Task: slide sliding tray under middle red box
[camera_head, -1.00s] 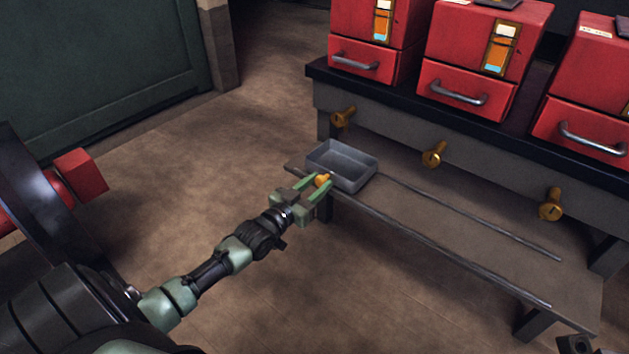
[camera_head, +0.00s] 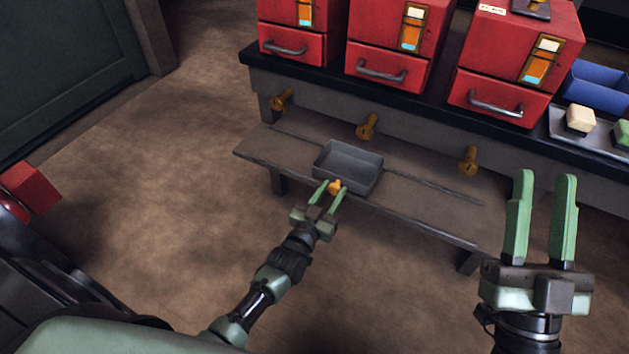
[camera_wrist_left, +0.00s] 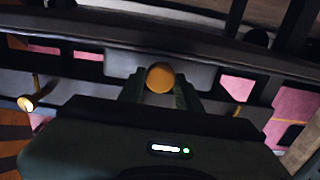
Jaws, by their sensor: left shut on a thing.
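The grey sliding tray (camera_head: 366,163) sits on rails on the low bench, its orange knob (camera_head: 336,185) facing me. My left gripper (camera_head: 331,190) is shut on the knob; the left wrist view shows the round knob (camera_wrist_left: 160,77) between its fingers. The middle red box (camera_head: 414,62) stands on the upper shelf, with a brass spout (camera_head: 367,126) below it. The tray is in front of that spout and slightly to its left in the picture. My right gripper (camera_head: 540,205) is open and empty at the right.
Red boxes stand left (camera_head: 290,42) and right (camera_head: 497,98), with a left spout (camera_head: 282,100) and right spout (camera_head: 468,160) below. The rails are clear on both sides of the tray. A blue bin (camera_head: 598,88) is at the far right.

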